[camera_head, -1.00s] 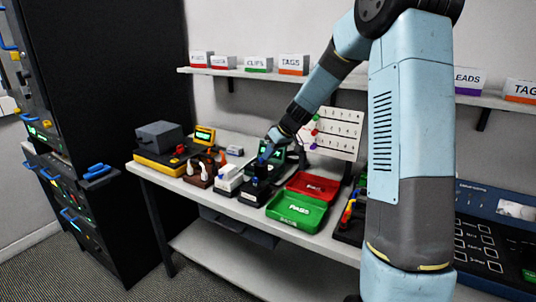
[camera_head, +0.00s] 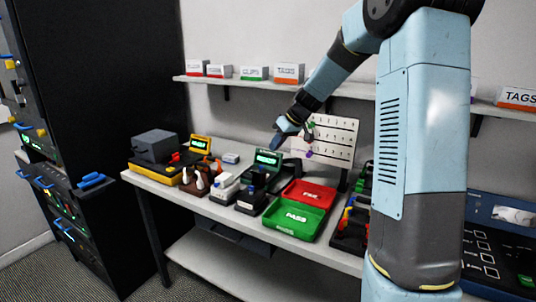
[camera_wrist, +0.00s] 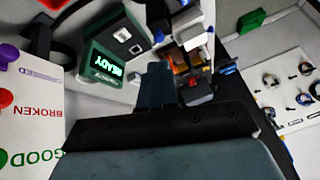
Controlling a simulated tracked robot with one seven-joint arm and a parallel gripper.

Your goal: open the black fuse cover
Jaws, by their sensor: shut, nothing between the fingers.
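My gripper (camera_head: 278,140) is shut and empty, above the back of the bench near a green-screened tester (camera_head: 267,158). In the wrist view its fingers (camera_wrist: 157,85) point at the bench, beside the tester, whose screen reads READY (camera_wrist: 108,66). A small black unit (camera_head: 250,201) stands at the bench's front, left of the green tray; it may carry the black fuse cover, but the cover is too small to make out, and I cannot tell whether it is open or shut. My gripper is apart from this unit. A white unit (camera_head: 225,191) stands just left of it.
A green PASS tray (camera_head: 294,218) and a red FAIL tray (camera_head: 307,193) lie right of the black unit. A numbered white board (camera_head: 333,138) stands behind. A brown unit (camera_head: 193,187) and a grey-and-yellow case (camera_head: 156,147) stand left. A shelf with label boxes (camera_head: 254,73) hangs above.

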